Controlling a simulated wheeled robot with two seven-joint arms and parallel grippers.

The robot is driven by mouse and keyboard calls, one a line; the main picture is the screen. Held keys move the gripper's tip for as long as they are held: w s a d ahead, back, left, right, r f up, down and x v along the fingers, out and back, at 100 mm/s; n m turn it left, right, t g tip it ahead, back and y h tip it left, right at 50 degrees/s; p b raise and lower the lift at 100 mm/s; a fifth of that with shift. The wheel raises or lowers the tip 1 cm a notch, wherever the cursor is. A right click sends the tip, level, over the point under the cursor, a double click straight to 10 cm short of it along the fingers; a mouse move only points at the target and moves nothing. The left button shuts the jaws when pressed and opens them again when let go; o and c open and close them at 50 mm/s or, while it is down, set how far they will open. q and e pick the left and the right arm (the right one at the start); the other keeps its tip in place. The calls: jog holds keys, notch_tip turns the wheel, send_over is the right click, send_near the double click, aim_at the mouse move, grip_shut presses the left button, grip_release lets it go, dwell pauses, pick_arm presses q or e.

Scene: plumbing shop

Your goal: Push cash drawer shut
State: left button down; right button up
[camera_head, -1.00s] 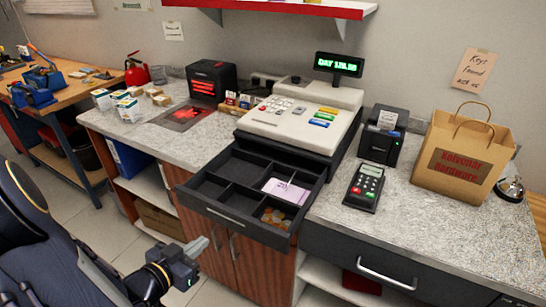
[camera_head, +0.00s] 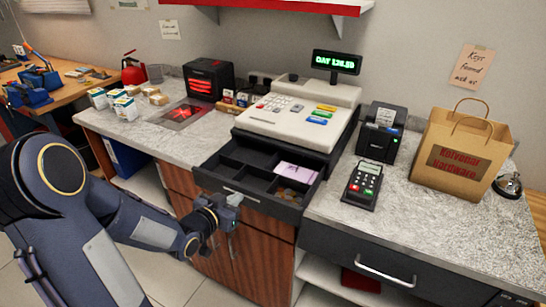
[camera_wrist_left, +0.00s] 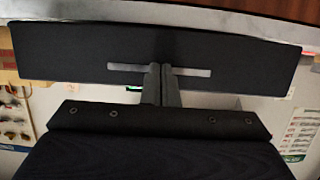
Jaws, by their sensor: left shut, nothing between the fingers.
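The black cash drawer (camera_head: 212,178) sticks partly out from under the beige cash register (camera_head: 290,120). Its divided tray shows pink notes and coins at the right. My left gripper (camera_head: 236,199) is shut and empty, at the middle of the drawer's front face. In the left wrist view the closed fingers (camera_wrist_left: 161,72) overlap the light handle strip (camera_wrist_left: 190,71) on the dark drawer front (camera_wrist_left: 235,62). They appear to touch it, though the exact contact is hard to see. My right gripper is not in view.
A card terminal (camera_head: 363,184), a receipt printer (camera_head: 382,132) and a paper bag (camera_head: 462,158) stand on the counter to the right. Wooden cabinet doors (camera_head: 262,255) lie below the drawer. Small boxes (camera_head: 126,108) stand at the left.

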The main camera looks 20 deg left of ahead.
aim_at(271, 159)
pick_arm(q)
jog(key=w, duration=0.5)
jog(key=shift+w+d+p, duration=0.25)
jog(key=shift+w+p, duration=0.1)
jog(key=w+b, duration=0.1)
jog(key=w, duration=0.3)
jog(key=w+b, duration=0.1)
jog(key=w, duration=0.3)
jog(key=w+d+b, duration=0.1)
jog(key=w+b, duration=0.1)
jog(key=w, duration=0.3)
jog(key=shift+w, duration=0.4)
jog(key=shift+s, duration=0.1)
jog(key=s+b, duration=0.1)
jog(key=s, duration=0.3)
jog(key=s+b, duration=0.1)
jog(key=s, duration=0.1)
jog(key=shift+a+b, duration=0.25)
jog(key=shift+b, duration=0.05)
jog(key=shift+r, duration=0.1)
